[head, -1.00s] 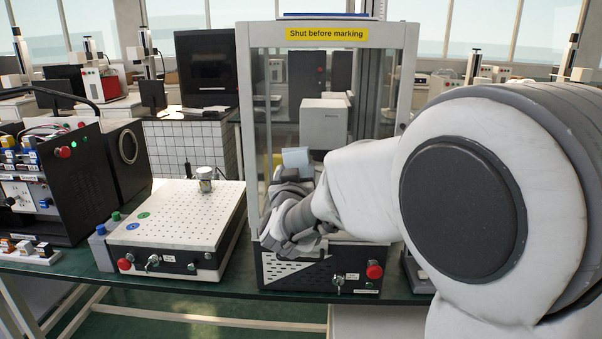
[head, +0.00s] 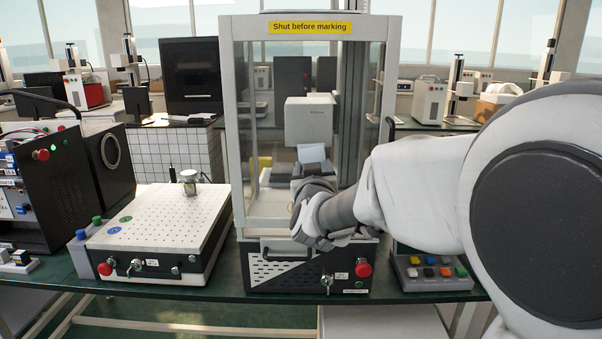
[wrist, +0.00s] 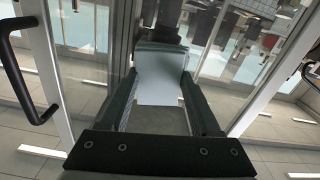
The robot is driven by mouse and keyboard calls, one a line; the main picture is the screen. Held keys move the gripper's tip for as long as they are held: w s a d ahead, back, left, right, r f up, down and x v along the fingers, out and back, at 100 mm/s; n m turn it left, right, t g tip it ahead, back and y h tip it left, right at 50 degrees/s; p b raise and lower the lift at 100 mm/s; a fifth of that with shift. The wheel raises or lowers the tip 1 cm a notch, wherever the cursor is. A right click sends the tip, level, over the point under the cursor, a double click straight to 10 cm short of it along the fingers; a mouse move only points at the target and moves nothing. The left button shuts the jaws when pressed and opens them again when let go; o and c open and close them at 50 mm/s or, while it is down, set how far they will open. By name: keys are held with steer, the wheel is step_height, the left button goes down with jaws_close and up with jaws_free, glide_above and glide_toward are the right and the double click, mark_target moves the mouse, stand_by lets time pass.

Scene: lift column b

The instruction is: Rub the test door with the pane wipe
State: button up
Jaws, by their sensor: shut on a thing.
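The test door is the clear front pane (head: 262,120) of a white-framed cabinet, under a yellow "Shut before marking" label. My gripper (head: 312,168) is in front of its lower middle, partly hidden by my own wrist. It is shut on the pane wipe (head: 311,153), a pale blue-white piece standing up from the fingers. In the wrist view the wipe (wrist: 160,78) sits between the two dark fingers (wrist: 160,100), facing glass with reflections. I cannot tell whether the wipe touches the glass.
A black handle (wrist: 28,85) stands at the left in the wrist view. A perforated platform (head: 165,215) with a small metal cylinder (head: 188,180) is left of the cabinet. A button box (head: 432,272) is at right. A red knob (head: 363,268) is below the door.

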mark_target(333, 161)
steer(key=shift+s+d+b, duration=0.1)
steer(key=shift+d+b, duration=1.15)
steer(key=shift+d, duration=1.05)
steer(key=shift+s, duration=0.15)
steer(key=shift+s+a, duration=0.15)
steer(key=shift+s, duration=2.75)
steer(key=s, duration=0.3)
steer(key=shift+w+a+p, duration=0.15)
steer(key=shift+p, duration=0.25)
